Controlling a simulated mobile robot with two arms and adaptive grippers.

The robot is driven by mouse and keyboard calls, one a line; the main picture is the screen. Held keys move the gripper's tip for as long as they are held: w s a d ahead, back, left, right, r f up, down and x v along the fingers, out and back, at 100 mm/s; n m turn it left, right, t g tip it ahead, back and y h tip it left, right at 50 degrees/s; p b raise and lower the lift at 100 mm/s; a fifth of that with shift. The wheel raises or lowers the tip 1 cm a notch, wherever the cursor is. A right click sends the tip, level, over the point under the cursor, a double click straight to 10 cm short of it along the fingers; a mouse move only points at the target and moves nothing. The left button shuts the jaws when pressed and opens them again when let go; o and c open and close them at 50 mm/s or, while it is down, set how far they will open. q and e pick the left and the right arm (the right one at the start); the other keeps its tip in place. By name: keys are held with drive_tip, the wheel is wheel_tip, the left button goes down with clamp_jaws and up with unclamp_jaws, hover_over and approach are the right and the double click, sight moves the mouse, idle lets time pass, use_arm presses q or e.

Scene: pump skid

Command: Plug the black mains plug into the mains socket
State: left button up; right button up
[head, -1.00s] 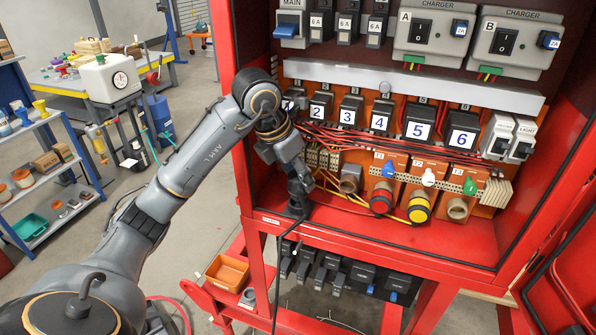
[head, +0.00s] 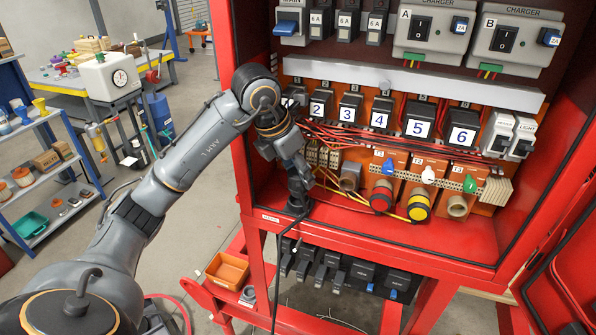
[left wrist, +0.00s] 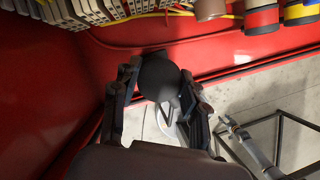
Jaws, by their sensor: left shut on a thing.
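My left gripper (head: 299,185) hangs just inside the front lip of the red cabinet, pointing down. It is shut on the black mains plug (head: 297,207), which is mostly hidden by the fingers in the head view. A black cable runs down from there over the cabinet's front edge. In the left wrist view the plug shows as a dark rounded body (left wrist: 158,78) between the two fingers of the left gripper (left wrist: 160,86). I cannot make out the mains socket; a small white label (head: 271,218) is on the cabinet's front rail, left of the gripper. My right gripper is not in view.
Red wiring and numbered black relays (head: 380,113) lie behind and right of the gripper. Round connectors (head: 418,206) stand along the lower panel. The cabinet floor (head: 450,243) to the right is clear. An orange bin (head: 227,270) sits below left.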

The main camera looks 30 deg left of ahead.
use_arm(q)
drive_tip(key=shift+f+b, duration=1.55)
drive_tip(key=shift+f, duration=0.3)
idle(0.4)
drive_tip(key=o, duration=1.4)
drive_tip(key=shift+c, duration=0.2)
drive_tip(key=shift+r, duration=0.1)
drive_tip(key=v, duration=1.2)
